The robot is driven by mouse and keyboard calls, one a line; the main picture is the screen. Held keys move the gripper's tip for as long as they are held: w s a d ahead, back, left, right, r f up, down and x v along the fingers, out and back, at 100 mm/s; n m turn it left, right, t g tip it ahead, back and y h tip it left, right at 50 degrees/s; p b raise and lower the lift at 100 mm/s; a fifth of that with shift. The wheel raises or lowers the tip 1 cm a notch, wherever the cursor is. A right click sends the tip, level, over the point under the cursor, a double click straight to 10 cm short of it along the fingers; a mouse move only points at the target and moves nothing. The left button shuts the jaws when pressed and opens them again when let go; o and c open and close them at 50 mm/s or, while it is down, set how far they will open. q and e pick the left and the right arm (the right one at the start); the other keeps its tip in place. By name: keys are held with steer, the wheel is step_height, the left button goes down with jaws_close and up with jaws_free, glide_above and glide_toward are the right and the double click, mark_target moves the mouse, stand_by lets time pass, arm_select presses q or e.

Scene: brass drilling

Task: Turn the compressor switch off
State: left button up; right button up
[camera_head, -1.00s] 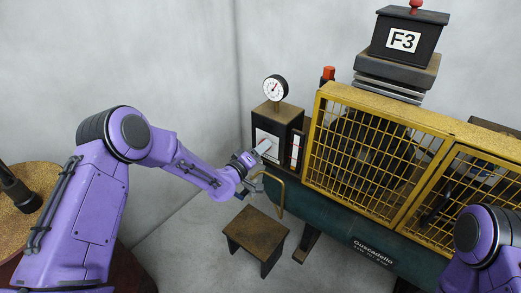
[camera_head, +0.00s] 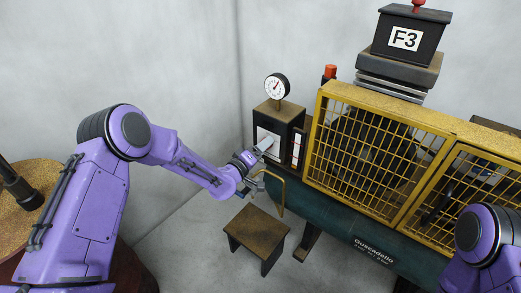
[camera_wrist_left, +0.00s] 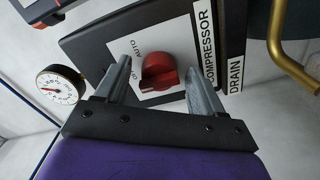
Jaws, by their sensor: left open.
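The compressor switch is a red rotary knob (camera_wrist_left: 160,72) on a white plate marked OFF and AUTO, beside a COMPRESSOR label (camera_wrist_left: 206,45), in the left wrist view. My left gripper (camera_wrist_left: 163,82) is open, with one finger on each side of the knob. I cannot tell whether the fingers touch it, nor which mark the knob points at. In the head view my left gripper (camera_head: 262,158) is at the front of the dark switch box (camera_head: 280,117) and hides the knob. My right gripper is out of view.
A pressure gauge (camera_head: 277,86) stands on top of the switch box. A bent brass pipe (camera_head: 283,193) is just below and right of my left gripper. The yellow mesh guard (camera_head: 375,150) and green tank (camera_head: 330,225) lie to the right; a small stool (camera_head: 256,230) stands below.

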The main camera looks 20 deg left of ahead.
arm_select(q)
steer(key=v, duration=1)
steer(key=shift+s, duration=0.25)
steer(key=shift+a, duration=0.15)
steer(key=s+a+f+g+y, duration=0.2)
steer(key=s+f+g+y, duration=0.25)
steer(key=s+f, duration=0.6)
steer(key=s+a+f+g+y, duration=0.3)
steer(key=s+f+g, duration=0.2)
steer(key=s+f, duration=0.55)
steer(key=s+a+f+m+g+y, duration=0.15)
steer(key=s+g, duration=0.25)
steer(key=s, duration=1.1)
step_height(320, 180, up, 12)
steer(key=p, duration=1.3)
steer(key=shift+s+a+y, duration=0.2)
steer(key=shift+a+y, duration=0.1)
steer(key=shift+a, duration=0.05)
